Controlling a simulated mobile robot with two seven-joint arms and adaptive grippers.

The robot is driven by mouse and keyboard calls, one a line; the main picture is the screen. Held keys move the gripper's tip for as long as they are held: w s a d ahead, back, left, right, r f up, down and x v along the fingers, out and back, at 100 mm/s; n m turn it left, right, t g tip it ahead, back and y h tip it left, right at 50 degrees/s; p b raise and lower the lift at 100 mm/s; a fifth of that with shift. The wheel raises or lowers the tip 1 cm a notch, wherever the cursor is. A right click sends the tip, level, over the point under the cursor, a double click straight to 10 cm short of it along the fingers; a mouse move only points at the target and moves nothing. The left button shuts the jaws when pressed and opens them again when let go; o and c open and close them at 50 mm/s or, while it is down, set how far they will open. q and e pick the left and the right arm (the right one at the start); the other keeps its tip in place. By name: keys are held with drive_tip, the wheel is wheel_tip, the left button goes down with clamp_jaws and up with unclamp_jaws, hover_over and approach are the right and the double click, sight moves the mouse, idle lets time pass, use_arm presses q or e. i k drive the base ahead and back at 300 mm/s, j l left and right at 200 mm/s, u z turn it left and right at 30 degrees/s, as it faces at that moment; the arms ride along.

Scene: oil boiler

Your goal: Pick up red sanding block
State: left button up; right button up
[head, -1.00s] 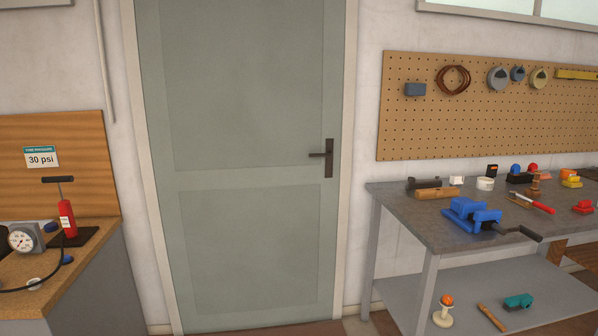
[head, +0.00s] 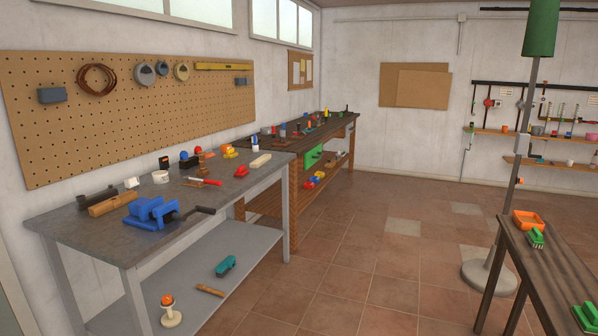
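A small red block-like thing (head: 241,171) sits on the grey metal workbench (head: 92,226), to the right of a red-handled tool (head: 205,181). It may be the red sanding block, but it is too small to be sure. Other red things (head: 315,180) lie on the lower shelf of the brown bench farther back; their shape is unclear. Neither of my grippers shows in the head view.
A blue vise (head: 152,211) stands at the grey bench's front, its handle jutting out. A pale block (head: 260,160) lies near the bench's right end. The tiled floor (head: 370,250) is open in the middle. A green-topped pole (head: 534,120) and dark table (head: 545,275) stand right.

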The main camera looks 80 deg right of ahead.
sight(241, 172)
drive_tip(key=z, duration=2.4)
drive_tip(key=i+l, duration=0.15)
drive_tip(key=i, duration=0.35)
drive_tip(key=i+l, duration=0.15)
drive_tip(key=i, duration=0.4)
drive_tip(key=i+l, duration=0.15)
drive_tip(key=i, duration=0.35)
drive_tip(key=u, duration=0.05)
